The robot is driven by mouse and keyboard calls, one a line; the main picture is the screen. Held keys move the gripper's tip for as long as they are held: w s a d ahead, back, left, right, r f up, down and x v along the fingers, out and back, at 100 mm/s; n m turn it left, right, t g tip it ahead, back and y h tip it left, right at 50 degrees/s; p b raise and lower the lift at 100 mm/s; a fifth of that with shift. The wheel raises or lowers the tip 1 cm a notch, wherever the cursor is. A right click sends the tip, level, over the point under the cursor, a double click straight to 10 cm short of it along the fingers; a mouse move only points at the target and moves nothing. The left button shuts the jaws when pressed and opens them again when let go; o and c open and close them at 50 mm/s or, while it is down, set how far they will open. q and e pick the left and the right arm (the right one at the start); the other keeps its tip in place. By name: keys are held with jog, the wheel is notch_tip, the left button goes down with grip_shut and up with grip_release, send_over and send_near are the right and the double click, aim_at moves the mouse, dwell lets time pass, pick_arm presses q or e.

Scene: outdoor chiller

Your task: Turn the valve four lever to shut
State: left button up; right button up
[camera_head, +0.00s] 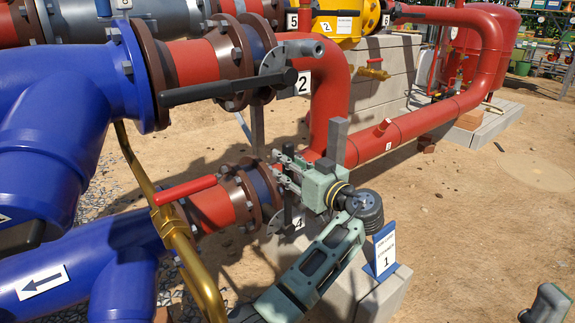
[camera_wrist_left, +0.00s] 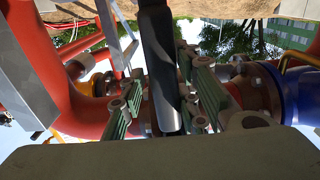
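The valve four lever is dark; in the head view a strip of it (camera_head: 288,215) hangs beside the number 4 plate (camera_head: 298,223), the rest hidden behind my gripper. In the left wrist view the lever (camera_wrist_left: 160,60) runs down between the fingers. My left gripper (camera_head: 284,174) is at the valve, its green fingers (camera_wrist_left: 165,100) on either side of the lever. They look parted, with narrow gaps; contact is not clear. The valve sits in the lower red pipe, beside a brown flange (camera_head: 247,195).
Above, valve two has a long black lever (camera_head: 228,88) over the lower pipe. A brass pipe with a red handle (camera_head: 185,190) stands left of valve four. A sign numbered 1 (camera_head: 385,255) stands on a block beside my left arm. Sandy ground at right is open.

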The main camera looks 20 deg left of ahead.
pick_arm(q)
jog(key=shift+o, duration=0.8)
jog(key=shift+d, duration=0.1)
jog(key=v, duration=0.7)
jog(key=shift+s, duration=0.15)
jog(key=shift+d, duration=0.2)
